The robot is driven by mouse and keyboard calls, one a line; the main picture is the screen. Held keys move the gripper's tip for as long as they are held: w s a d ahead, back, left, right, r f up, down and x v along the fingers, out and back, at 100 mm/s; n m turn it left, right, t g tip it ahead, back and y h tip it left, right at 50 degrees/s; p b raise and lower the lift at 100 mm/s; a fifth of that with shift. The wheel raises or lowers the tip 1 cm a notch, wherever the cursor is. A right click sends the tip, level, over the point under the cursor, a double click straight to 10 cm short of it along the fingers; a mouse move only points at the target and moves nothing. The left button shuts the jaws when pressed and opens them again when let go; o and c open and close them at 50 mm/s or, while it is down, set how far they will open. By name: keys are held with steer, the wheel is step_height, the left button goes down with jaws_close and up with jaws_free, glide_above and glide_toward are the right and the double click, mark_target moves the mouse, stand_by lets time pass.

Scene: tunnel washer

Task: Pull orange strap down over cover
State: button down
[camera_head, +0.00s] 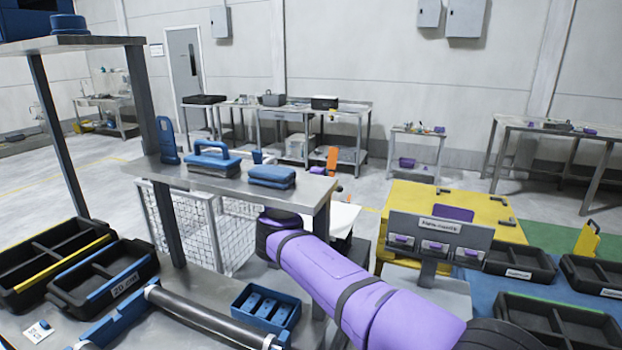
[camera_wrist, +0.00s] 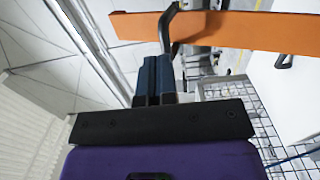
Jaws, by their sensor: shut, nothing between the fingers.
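The orange strap (camera_head: 331,160) stands upright behind the grey shelf in the head view. In the wrist view the orange strap (camera_wrist: 245,31) runs across the top right, with a dark bent bar (camera_wrist: 168,28) crossing in front of its left part. My gripper (camera_wrist: 152,62) has its two blue fingers side by side, shut and empty, just below the strap in the picture. Whether they touch it I cannot tell. In the head view my purple arm hides the gripper. A white panel (camera_wrist: 285,80) with a dark handle, possibly the cover, is at the right of the wrist view.
A grey shelf (camera_head: 230,182) with blue pads (camera_head: 271,177) stands left of my arm. A wire mesh cage (camera_head: 205,228) is below it. A yellow cabinet (camera_head: 412,205) and a labelled grey panel (camera_head: 440,229) are at the right. Black bins (camera_head: 105,273) are at the lower left.

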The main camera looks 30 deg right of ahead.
steer(key=shift+w+d, duration=0.15)
steer(key=shift+d, duration=0.05)
stand_by(0.3)
steer(key=v, duration=1)
steer(key=shift+s+a, duration=0.25)
steer(key=shift+s, duration=0.05)
steer(key=shift+a, duration=0.1)
